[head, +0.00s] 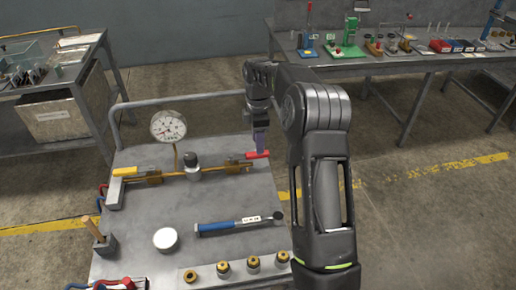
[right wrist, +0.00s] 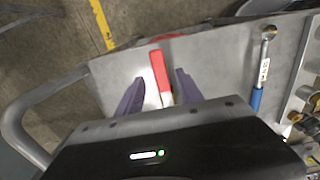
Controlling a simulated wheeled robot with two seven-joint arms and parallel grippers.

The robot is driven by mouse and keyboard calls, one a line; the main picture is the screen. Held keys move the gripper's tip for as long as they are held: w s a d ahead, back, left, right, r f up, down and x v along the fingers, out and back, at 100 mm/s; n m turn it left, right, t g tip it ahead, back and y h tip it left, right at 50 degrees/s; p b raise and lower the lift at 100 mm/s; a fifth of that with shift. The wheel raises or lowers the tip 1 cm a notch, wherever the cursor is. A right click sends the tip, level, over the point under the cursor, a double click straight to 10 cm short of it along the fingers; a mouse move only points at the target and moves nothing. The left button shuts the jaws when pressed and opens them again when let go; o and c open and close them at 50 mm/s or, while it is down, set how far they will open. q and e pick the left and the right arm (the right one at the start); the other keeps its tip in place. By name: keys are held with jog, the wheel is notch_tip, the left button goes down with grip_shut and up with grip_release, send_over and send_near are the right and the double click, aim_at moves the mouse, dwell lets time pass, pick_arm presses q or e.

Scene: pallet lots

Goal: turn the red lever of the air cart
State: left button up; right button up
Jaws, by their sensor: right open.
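The air cart (head: 250,195) has a grey top with a brass pipe line along it. The red lever (head: 257,154) is at the right end of that pipe. In the right wrist view the red lever (right wrist: 160,71) lies between the two purple fingers of my right gripper (right wrist: 156,88), with a gap on each side. My right gripper (head: 261,145) is open and comes down from above at the lever in the head view. Its fingers partly hide the lever there. My left gripper is not in view.
A pressure gauge (head: 168,126) stands up from the pipe. A blue-handled wrench (head: 230,226), a white round lid (head: 165,239) and several brass fittings (head: 223,268) lie on the cart's nearer part. A loaded workbench (head: 420,62) stands behind at right.

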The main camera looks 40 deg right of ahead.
aim_at(249, 157)
jog(key=shift+f, duration=2)
grip_shut()
